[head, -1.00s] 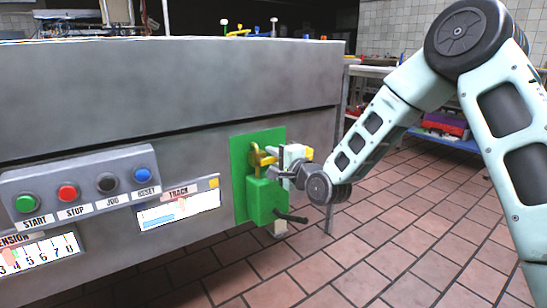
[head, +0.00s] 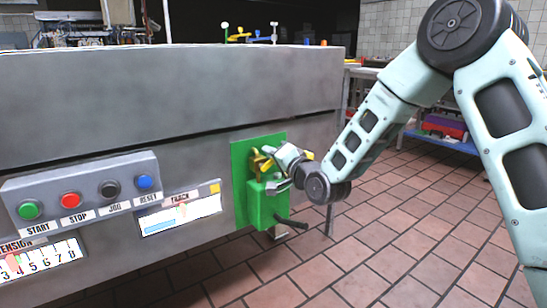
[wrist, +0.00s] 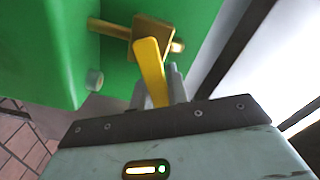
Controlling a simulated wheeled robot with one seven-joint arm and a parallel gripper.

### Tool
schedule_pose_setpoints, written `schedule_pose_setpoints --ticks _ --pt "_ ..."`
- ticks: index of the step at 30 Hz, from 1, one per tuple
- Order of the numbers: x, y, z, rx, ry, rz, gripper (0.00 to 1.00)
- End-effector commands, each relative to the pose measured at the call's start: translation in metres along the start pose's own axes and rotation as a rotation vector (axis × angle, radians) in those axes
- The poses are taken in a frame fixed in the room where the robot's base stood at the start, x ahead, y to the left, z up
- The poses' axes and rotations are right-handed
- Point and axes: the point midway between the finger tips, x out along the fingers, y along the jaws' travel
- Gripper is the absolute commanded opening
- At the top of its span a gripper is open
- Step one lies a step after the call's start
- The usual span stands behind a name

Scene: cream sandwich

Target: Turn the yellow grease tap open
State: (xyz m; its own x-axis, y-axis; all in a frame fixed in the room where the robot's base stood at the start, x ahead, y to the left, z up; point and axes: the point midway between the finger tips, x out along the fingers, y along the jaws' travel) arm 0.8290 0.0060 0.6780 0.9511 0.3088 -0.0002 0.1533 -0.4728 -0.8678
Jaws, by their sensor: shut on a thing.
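The yellow tap lever (wrist: 150,65) sits on a brass square head with a brass pipe (wrist: 110,28) running through it, against a green panel (wrist: 115,65). In the head view the brass tap (head: 257,160) is on the green plate (head: 240,185), above a green box (head: 262,205). My gripper (head: 277,158) is at the tap from the right, tilted. In the wrist view my gripper's grey fingers (wrist: 158,93) are shut around the lower end of the lever, which leans slightly off vertical there. The fingertips are partly hidden by the lever.
A control box (head: 85,190) with several buttons and a track scale (head: 180,214) are on the grey machine front (head: 150,90) to the left. A dark handle (head: 292,223) sticks out below the green box. Tiled floor (head: 400,240) to the right is open.

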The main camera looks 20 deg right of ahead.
Motion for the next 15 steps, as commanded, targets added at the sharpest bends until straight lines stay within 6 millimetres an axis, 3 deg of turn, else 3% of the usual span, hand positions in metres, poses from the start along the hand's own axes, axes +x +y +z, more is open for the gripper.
schedule_pose_setpoints --ticks 15 --pt "0.000 -0.020 0.006 -0.493 -0.002 -0.001 0.00"
